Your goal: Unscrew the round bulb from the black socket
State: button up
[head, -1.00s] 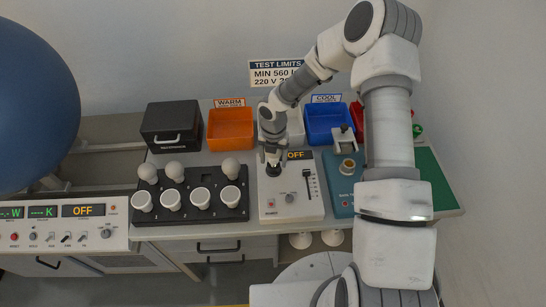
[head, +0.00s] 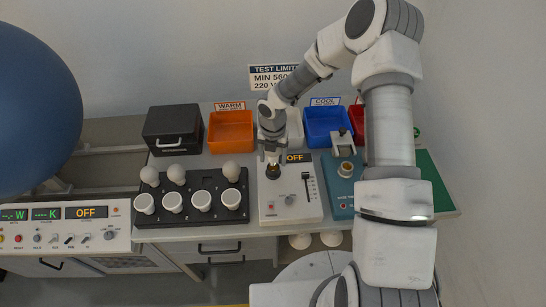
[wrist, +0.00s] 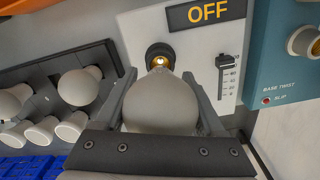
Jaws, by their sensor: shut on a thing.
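The round bulb (wrist: 160,105) is frosted white and sits between the two fingers of my gripper (wrist: 160,82) in the wrist view. My gripper is shut on it. The bulb's narrow end points at the black socket (wrist: 160,50) on the white tester panel. Some brass shows at the socket mouth; I cannot tell whether the thread is still engaged. In the head view my gripper (head: 271,156) is just above the black socket (head: 273,172), and the bulb is mostly hidden by the fingers.
The tester has an OFF display (head: 299,157) and a slider (head: 308,185). A black rack (head: 192,214) with several bulbs stands to its left. A teal base-twist unit (head: 343,197) is to its right. Orange (head: 231,130) and blue (head: 325,123) bins stand behind.

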aim_at(273, 154)
jog(key=shift+r, duration=0.45)
jog(key=shift+r+p, duration=1.9)
jog(key=shift+r, duration=0.45)
jog(key=shift+d, duration=0.15)
